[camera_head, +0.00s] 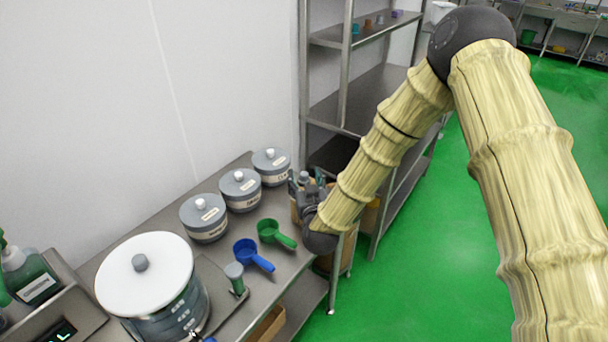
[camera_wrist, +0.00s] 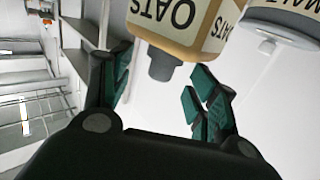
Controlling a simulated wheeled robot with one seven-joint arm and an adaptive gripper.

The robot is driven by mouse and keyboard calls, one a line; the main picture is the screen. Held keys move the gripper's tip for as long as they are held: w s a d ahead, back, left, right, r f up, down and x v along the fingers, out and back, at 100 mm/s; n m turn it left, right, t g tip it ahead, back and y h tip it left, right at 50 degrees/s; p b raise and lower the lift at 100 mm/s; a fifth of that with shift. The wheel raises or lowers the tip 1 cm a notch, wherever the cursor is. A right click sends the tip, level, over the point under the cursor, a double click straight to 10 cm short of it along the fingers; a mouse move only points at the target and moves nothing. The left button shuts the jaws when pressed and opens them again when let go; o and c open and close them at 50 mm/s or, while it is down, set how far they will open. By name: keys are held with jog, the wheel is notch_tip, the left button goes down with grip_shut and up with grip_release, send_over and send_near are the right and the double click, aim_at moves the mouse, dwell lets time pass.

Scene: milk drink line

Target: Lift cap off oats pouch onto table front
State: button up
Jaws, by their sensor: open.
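The oats pouch (camera_wrist: 185,22) is tan with a white "OATS" label and shows upside down at the top of the wrist view. Its grey-brown cap (camera_wrist: 163,66) points toward my gripper. My gripper (camera_wrist: 158,78) is open, with one green-padded finger on each side of the cap and visible gaps on both sides. In the head view my gripper (camera_head: 307,188) is at the far right end of the table (camera_head: 282,262). A tan part of the pouch (camera_head: 296,212) shows beside it there, mostly hidden by my gripper and arm.
Several grey lidded canisters (camera_head: 204,220) line the wall; one (camera_wrist: 285,22) is close to the pouch in the wrist view. Blue (camera_head: 252,255) and green (camera_head: 275,233) scoops lie in front. A large white-lidded pot (camera_head: 150,275) stands left. A metal shelf (camera_head: 345,110) rises behind.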

jog(key=shift+w+a+p, duration=0.2)
jog(key=shift+w+p, duration=0.15)
jog(key=shift+w, duration=0.8)
jog(key=shift+c, duration=0.2)
jog(key=c, duration=0.8)
